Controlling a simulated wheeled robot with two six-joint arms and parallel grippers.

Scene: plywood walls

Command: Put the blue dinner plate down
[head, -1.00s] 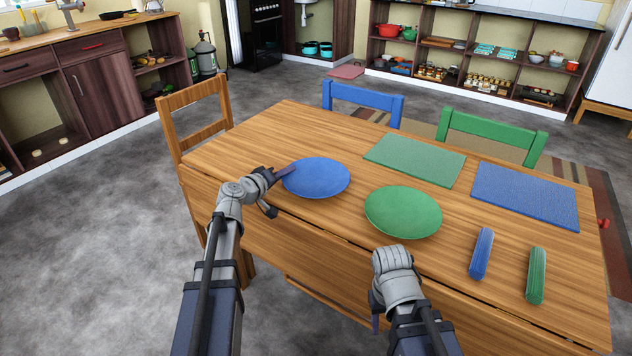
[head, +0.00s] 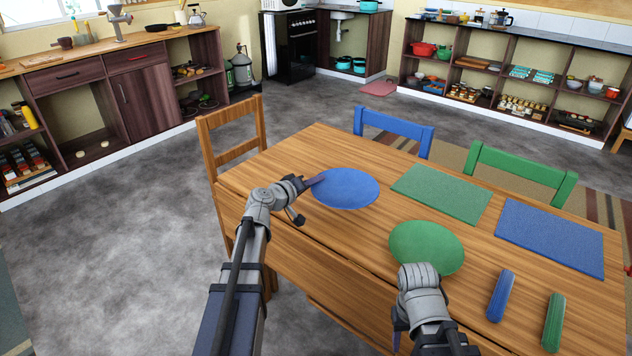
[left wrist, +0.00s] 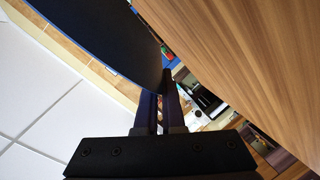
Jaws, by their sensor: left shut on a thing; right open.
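The blue dinner plate (head: 347,188) is level over the table's left part in the head view. My left gripper (head: 316,181) is shut on its left rim. In the left wrist view the plate (left wrist: 105,35) shows its dark underside, with the fingers (left wrist: 160,100) at its edge. A gap shows there between the plate and the wooden tabletop (left wrist: 240,65), so the plate appears held above it. My right gripper (head: 398,335) is open and empty by the table's near edge; its fingers are mostly hidden behind the wrist.
On the table (head: 290,165) lie a green plate (head: 426,246), a green mat (head: 440,193), a blue mat (head: 550,237), and blue (head: 501,295) and green (head: 553,322) long items. Chairs in wood (head: 232,135), blue (head: 394,130) and green (head: 520,172) stand around it.

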